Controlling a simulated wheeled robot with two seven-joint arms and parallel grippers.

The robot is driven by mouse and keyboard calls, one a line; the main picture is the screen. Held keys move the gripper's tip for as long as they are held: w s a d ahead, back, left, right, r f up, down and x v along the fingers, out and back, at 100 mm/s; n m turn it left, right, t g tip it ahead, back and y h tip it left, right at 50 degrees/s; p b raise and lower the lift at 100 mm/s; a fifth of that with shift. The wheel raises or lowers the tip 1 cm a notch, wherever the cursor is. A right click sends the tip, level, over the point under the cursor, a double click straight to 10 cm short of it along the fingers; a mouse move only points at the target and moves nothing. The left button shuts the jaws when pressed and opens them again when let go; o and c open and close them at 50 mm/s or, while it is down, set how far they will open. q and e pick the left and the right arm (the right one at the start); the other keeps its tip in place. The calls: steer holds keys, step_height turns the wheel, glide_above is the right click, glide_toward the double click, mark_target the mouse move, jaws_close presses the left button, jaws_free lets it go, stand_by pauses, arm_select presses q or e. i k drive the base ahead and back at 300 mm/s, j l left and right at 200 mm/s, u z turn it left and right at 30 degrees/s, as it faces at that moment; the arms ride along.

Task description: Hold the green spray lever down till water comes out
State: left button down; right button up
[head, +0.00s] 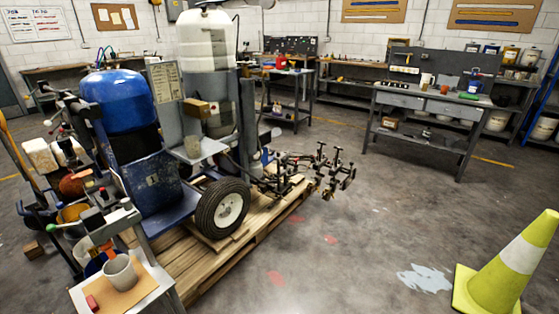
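The line striper stands on a wooden pallet (240,250) at the left, with a blue tank (118,98), a white tank (206,45) and a black wheel (222,208). A lever with a green tip (53,228) sticks out to the left of its grey control panel (105,222), low at the left. I cannot tell for sure that this is the spray lever. No water is visible coming out. Spray arms with black clamps (325,170) reach out at the right end of the pallet. Neither of my grippers shows in the head view.
A small stand with a grey cup (120,270) is at the bottom left. A yellow cone (505,265) stands at the right, near a pale floor patch (424,278). A grey workbench (430,100) is at the back right. The middle floor is open.

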mark_target(51, 228)
steer(key=u, duration=1.7)
